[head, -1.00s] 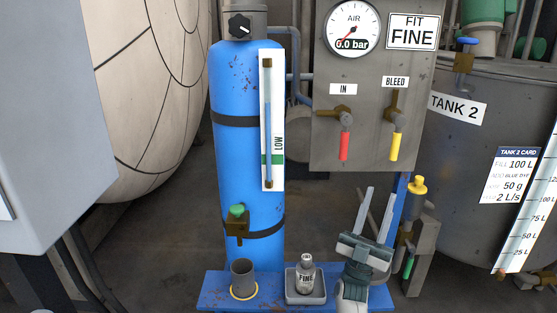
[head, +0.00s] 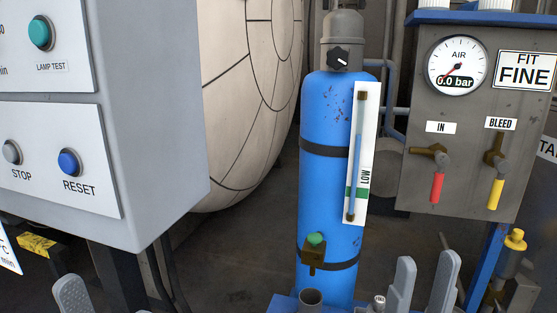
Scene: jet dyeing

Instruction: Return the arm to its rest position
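My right gripper (head: 427,262) stands at the lower edge of the head view, in front of the blue shelf. Its two grey fingers point up and are spread apart, with nothing between them.
A blue cylinder (head: 325,190) with a level gauge stands in the middle. A grey cup (head: 311,298) and a small bottle (head: 379,302) are below it. A valve panel (head: 470,205) is at right. A grey control box (head: 160,130) fills the left.

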